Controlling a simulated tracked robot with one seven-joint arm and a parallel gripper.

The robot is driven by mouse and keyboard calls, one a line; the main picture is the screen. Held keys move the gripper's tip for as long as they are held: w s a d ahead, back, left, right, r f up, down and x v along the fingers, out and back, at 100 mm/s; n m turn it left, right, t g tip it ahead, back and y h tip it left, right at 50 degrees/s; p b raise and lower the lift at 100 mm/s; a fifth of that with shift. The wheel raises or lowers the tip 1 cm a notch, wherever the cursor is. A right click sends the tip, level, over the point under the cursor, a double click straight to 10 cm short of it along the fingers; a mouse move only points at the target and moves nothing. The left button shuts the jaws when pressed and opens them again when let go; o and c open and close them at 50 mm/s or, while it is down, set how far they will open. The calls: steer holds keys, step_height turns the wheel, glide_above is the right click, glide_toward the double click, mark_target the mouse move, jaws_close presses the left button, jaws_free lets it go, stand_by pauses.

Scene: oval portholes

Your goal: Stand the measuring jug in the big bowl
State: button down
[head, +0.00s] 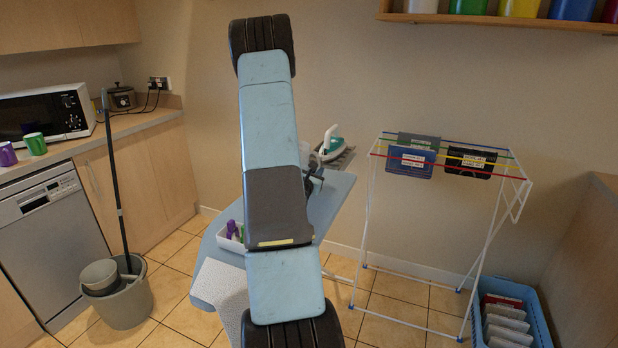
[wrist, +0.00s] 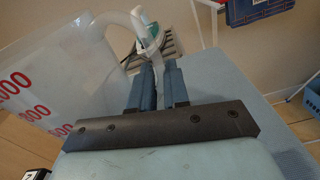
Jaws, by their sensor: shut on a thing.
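The measuring jug (wrist: 50,75) fills the left of the wrist view. It is clear plastic with red number marks, and it looks tilted in that view. Its pale curved handle (wrist: 138,22) runs down to the tips of my gripper (wrist: 159,66). My gripper is shut on the handle, with its two dark blue fingers close on either side. In the head view my own arm hides the jug almost entirely. I cannot make out a big bowl in either view.
A light blue ironing board (head: 332,202) lies behind my arm, with an iron (head: 329,143) at its far end and a white tray (head: 230,238) on it. A drying rack (head: 440,157) stands right, a blue crate (head: 540,318) below it, and a bucket (head: 128,302) left.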

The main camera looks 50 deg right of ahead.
steer(key=shift+f, duration=0.15)
steer(key=c, duration=1.1)
jaws_free()
